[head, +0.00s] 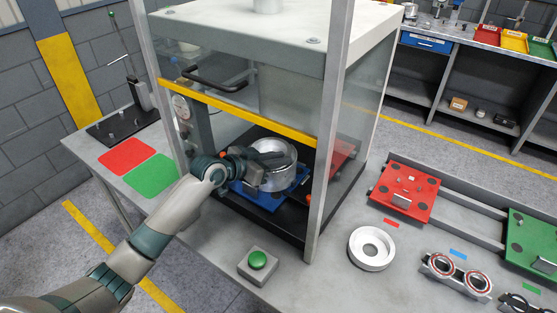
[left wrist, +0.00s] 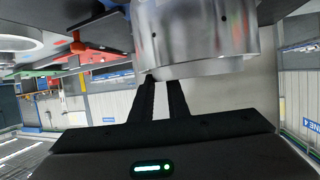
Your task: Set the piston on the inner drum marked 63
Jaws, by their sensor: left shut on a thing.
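My left gripper (head: 264,160) reaches into the press from the left and is shut at the rim of a silver drum (head: 284,176). The drum is at the blue pallet (head: 262,200); whether it rests fully on it I cannot tell. In the left wrist view the fingers (left wrist: 162,88) end against the drum's silver wall (left wrist: 195,35), which has small dark holes and a stepped edge. No number 63 is readable. My right gripper is not in view.
The press's yellow bar (head: 245,112) and front post (head: 328,140) flank my arm. A green button box (head: 258,264) stands in front. Red (head: 404,192) and green (head: 533,238) pallets and two round red-marked parts (head: 457,274) lie to the right.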

